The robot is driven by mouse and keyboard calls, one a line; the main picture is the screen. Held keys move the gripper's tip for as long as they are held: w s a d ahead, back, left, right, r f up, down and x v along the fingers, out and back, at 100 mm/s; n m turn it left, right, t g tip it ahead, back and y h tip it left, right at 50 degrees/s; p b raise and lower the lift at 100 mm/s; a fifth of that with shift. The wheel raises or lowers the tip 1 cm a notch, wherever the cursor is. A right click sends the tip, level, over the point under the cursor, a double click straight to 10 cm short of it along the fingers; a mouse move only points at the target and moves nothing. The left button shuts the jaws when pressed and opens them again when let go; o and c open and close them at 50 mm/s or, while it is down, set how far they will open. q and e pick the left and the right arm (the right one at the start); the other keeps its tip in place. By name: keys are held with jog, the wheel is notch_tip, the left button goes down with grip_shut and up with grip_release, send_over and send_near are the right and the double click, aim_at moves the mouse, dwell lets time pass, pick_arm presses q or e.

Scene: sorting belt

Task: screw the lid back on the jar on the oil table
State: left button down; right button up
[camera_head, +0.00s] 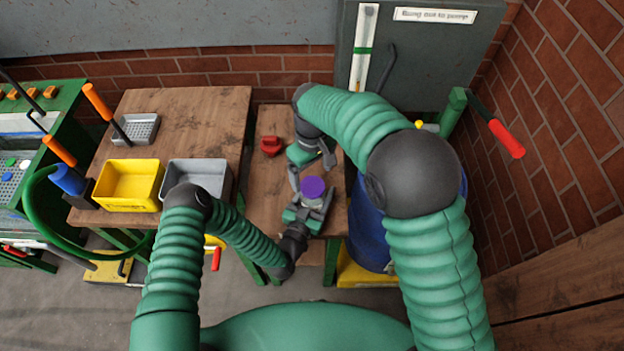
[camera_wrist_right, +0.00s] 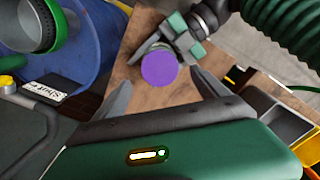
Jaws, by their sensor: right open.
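A round purple lid (camera_head: 312,187) sits on top of the jar (camera_head: 313,204) over the narrow wooden oil table (camera_head: 270,185). I cannot tell whether the lid is threaded on. My left gripper (camera_head: 310,208) has its fingers around the jar's body below the lid. My right gripper (camera_head: 311,170) is open and empty just beyond the lid, pointing down. In the right wrist view the purple lid (camera_wrist_right: 160,70) shows ahead, between and beyond the two spread right fingertips (camera_wrist_right: 163,90), apart from them. The lid hides most of the jar there.
A small red object (camera_head: 271,146) lies on the oil table's left side. A blue drum (camera_head: 365,235) stands right of the table. Left is another wooden table with a yellow bin (camera_head: 130,207) and a grey bin (camera_head: 225,166). A grey cabinet (camera_head: 425,60) stands behind.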

notch_tip(320, 180, up, 7)
jog(key=shift+r, duration=0.15)
pick_arm(q)
jog(key=shift+c, duration=1.2)
grip_release()
jog(key=v, duration=1.7)
jog(key=shift+b, duration=0.3)
pick_arm(e)
jog(key=shift+f, duration=0.25)
pick_arm(q)
jog(key=shift+w+f, duration=0.1)
